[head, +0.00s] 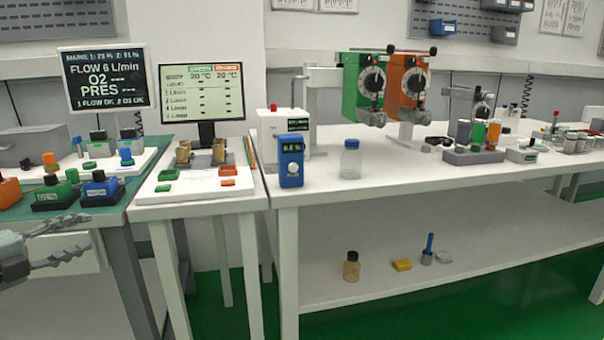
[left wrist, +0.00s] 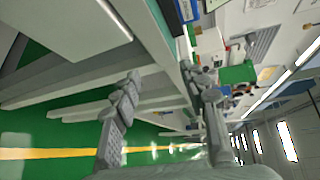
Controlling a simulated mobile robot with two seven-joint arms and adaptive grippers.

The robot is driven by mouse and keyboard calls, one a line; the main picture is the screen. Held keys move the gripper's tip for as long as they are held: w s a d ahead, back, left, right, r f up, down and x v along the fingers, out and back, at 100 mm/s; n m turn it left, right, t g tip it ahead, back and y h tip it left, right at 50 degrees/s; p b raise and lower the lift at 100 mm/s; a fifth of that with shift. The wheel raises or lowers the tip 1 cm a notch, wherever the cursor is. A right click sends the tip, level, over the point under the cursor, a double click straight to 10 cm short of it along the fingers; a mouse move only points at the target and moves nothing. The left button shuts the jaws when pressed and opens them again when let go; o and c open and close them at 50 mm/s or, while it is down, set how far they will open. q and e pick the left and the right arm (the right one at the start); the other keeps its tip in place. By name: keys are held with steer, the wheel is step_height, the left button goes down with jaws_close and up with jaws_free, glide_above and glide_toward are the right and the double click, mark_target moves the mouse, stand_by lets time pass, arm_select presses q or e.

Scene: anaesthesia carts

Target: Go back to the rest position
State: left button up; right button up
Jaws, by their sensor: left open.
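My left gripper (head: 72,240) shows at the left edge of the head view, in front of the teal-topped table. Its two grey fingers are spread apart with nothing between them. In the left wrist view the same open gripper (left wrist: 165,90) has a finger on each side, with the green floor and table legs behind. My right gripper is not in view.
A teal table (head: 130,200) with colored blocks is at left. A narrow white table (head: 200,208) stands beside it. A long white bench (head: 400,178) holds a blue meter (head: 291,162), a clear bottle (head: 350,160) and green and orange vaporizers. Its lower shelf (head: 480,230) holds small items.

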arm_select(q)
steer(key=s+f+n+g+y, duration=0.1)
steer(key=s+f+n+y, duration=0.2)
steer(key=s+f+n, duration=0.45)
steer(key=s+f+n+g+y, duration=0.2)
steer(key=f+n+y, duration=0.15)
steer(key=f, duration=0.75)
steer(key=s+f+n+g+y, duration=0.1)
steer(key=s+f+n+y, duration=0.25)
steer(key=f+n, duration=0.45)
steer(key=s+d+f+n+g+h, duration=0.2)
steer(key=s+d+f+g, duration=0.5)
steer(key=s+d+f, duration=0.7)
steer(key=s+d+h, duration=0.1)
steer(key=s+d, duration=0.1)
steer(key=d, duration=0.2)
steer(key=shift+s+n+g+p, duration=0.25)
steer(key=shift+n+g+p, duration=0.15)
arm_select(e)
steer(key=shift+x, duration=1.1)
arm_select(q)
steer(key=shift+a, duration=0.1)
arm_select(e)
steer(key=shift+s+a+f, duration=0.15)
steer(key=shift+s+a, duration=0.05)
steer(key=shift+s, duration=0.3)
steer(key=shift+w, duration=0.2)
